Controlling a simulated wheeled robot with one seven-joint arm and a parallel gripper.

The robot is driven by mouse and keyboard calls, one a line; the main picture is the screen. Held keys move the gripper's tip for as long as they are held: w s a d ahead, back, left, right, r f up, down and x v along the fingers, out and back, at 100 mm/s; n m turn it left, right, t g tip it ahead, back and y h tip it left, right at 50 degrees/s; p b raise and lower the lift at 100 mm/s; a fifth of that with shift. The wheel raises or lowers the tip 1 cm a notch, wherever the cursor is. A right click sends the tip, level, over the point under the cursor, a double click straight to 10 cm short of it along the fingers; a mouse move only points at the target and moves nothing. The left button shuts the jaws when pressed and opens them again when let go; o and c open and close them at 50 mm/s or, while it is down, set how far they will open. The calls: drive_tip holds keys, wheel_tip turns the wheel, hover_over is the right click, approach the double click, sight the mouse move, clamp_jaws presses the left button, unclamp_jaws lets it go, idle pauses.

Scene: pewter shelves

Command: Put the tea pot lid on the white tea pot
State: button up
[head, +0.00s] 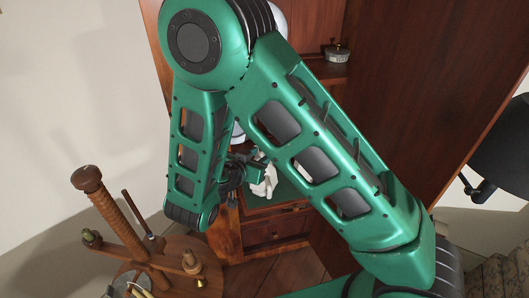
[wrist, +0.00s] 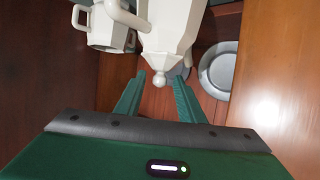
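The white tea pot (wrist: 170,25) fills the top middle of the wrist view. Its faceted body narrows downward in the picture to a small round knob (wrist: 159,79). The knob looks like that of the tea pot lid; I cannot tell whether the lid is seated or apart. My gripper (wrist: 159,80) is open, its fingertips on either side of the knob with gaps showing. In the head view, my gripper (head: 238,170) is low in the cabinet beside a white shape (head: 265,180), probably the tea pot, partly hidden by my arm.
A white vessel with a handle (wrist: 105,27) is at left and a grey plate (wrist: 218,70) at right, close to a wooden side panel (wrist: 280,60). A lidded grey container (head: 337,53) stands on a higher shelf. A wooden spinning-wheel-like frame (head: 125,225) stands at front left.

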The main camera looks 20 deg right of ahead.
drive_tip(key=v, duration=0.6)
drive_tip(key=s+d+r+m+g, duration=0.1)
drive_tip(key=s+d+r+g, duration=0.15)
drive_tip(key=d, duration=0.55)
drive_tip(key=s+d+r+g, duration=0.1)
drive_tip(key=s+d+g, duration=0.15)
drive_tip(key=d, duration=0.55)
drive_tip(key=s+d+r+m+g, duration=0.1)
drive_tip(key=s+d+r+g, duration=0.1)
drive_tip(key=d+g, duration=0.35)
drive_tip(key=s+d+r+n+y, duration=0.2)
drive_tip(key=s+d+y, duration=0.1)
drive_tip(key=s, duration=0.7)
drive_tip(key=s+d+r+n+y, duration=0.1)
drive_tip(key=s+d+r+y, duration=0.2)
drive_tip(key=s, duration=0.8)
drive_tip(key=d+y, duration=0.1)
drive_tip(key=y, duration=0.1)
drive_tip(key=shift+d+n+y, duration=0.2)
drive_tip(key=shift+n+y, duration=0.2)
